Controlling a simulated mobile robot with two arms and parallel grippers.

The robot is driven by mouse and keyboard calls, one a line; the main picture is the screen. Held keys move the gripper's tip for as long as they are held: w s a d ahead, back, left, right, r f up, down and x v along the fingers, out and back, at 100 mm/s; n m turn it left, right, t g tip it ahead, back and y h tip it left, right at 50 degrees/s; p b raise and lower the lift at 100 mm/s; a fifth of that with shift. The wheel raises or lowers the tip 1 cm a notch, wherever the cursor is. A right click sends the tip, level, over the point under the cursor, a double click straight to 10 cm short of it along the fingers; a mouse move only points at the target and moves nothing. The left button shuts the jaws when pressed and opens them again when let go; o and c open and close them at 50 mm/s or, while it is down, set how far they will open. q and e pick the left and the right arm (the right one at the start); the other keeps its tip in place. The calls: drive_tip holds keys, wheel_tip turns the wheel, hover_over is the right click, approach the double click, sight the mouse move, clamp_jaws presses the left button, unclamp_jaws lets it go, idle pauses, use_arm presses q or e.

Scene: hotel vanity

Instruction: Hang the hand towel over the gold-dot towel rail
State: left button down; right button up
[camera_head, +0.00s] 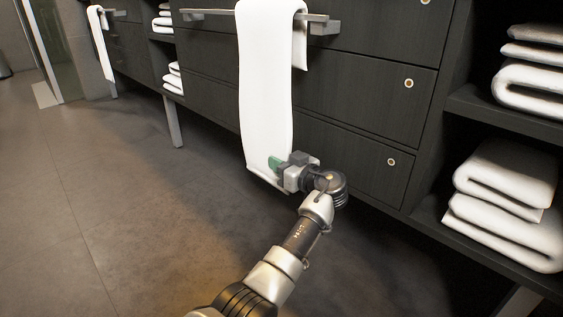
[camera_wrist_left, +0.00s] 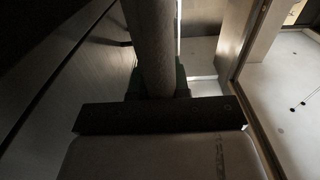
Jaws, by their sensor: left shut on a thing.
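The white hand towel (camera_head: 265,80) hangs draped over a grey metal towel rail (camera_head: 205,13) on the dark drawer front, with a long front part and a short back part. I cannot make out a gold dot on this rail. My left gripper (camera_head: 276,164) is at the lower right edge of the towel's long part and is shut on it. In the left wrist view, a grey, dim strip, seemingly the towel (camera_wrist_left: 152,40), runs up from between the dark fingers. The exact grip is partly hidden. My right gripper is in neither view.
Drawers with gold ring knobs (camera_head: 408,83) stand behind the towel. Folded towels (camera_head: 510,200) fill open shelves at right; others (camera_head: 173,78) lie on shelves at left. Another rail with a white towel (camera_head: 100,42) is at far left. The floor in front is clear.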

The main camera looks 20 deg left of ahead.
use_arm(q)
drive_tip(key=c, duration=1)
unclamp_jaws()
